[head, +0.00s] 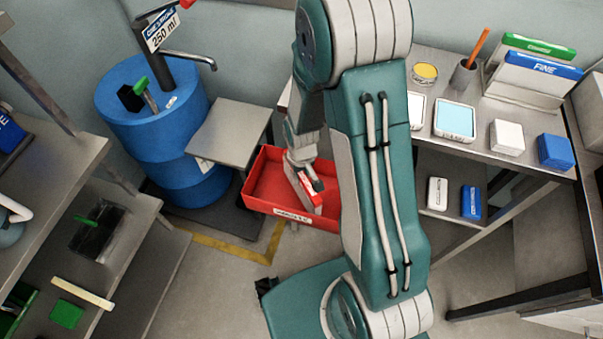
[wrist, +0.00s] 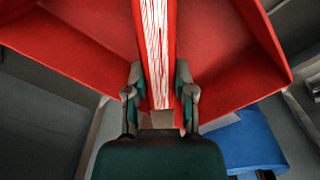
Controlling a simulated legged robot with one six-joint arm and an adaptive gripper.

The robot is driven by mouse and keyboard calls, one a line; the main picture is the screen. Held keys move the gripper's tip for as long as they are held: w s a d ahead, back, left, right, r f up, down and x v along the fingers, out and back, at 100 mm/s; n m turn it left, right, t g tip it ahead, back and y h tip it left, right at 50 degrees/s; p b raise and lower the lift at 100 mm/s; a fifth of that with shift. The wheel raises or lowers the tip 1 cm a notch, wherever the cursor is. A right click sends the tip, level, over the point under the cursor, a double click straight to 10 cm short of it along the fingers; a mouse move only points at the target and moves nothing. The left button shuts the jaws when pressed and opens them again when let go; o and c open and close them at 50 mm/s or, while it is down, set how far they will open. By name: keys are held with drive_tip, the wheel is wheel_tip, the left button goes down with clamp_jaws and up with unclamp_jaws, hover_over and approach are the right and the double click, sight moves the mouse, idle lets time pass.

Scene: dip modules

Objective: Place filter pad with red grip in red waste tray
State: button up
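The red waste tray (head: 262,190) is at the centre of the head view, its walls also filling much of the wrist view (wrist: 85,30). The filter pad (head: 302,190), a thin pale slab with a red grip (head: 311,187), stands on edge within the tray's outline. In the wrist view the pad (wrist: 157,45) shows as a white, red-streaked strip between red edges. My gripper (head: 308,178) is over the tray, and its fingers (wrist: 160,92) close against both sides of the pad. I cannot tell whether the pad's lower edge touches the tray floor.
A blue drum (head: 165,140) with a tap and a small grey stand (head: 228,133) are left of the tray. A bench (head: 480,140) with dishes and boxes is at right. Shelves (head: 110,250) with green-gripped items are at left. A yellow floor line (head: 225,247) runs below the tray.

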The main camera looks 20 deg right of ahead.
drive_tip(key=o, duration=0.4)
drive_tip(key=shift+c, duration=0.2)
drive_tip(key=s+r+m+t, duration=0.1)
drive_tip(key=s+r+t, duration=0.15)
drive_tip(key=r, duration=1.05)
drive_tip(key=s+r+t, duration=0.1)
drive_tip(key=s+r, duration=0.2)
drive_tip(key=r, duration=1)
drive_tip(key=s+r+t, duration=0.2)
drive_tip(key=s+r, duration=0.4)
drive_tip(key=s, duration=0.2)
drive_tip(key=shift+s+r+m, duration=0.25)
drive_tip(key=shift+s+m, duration=0.15)
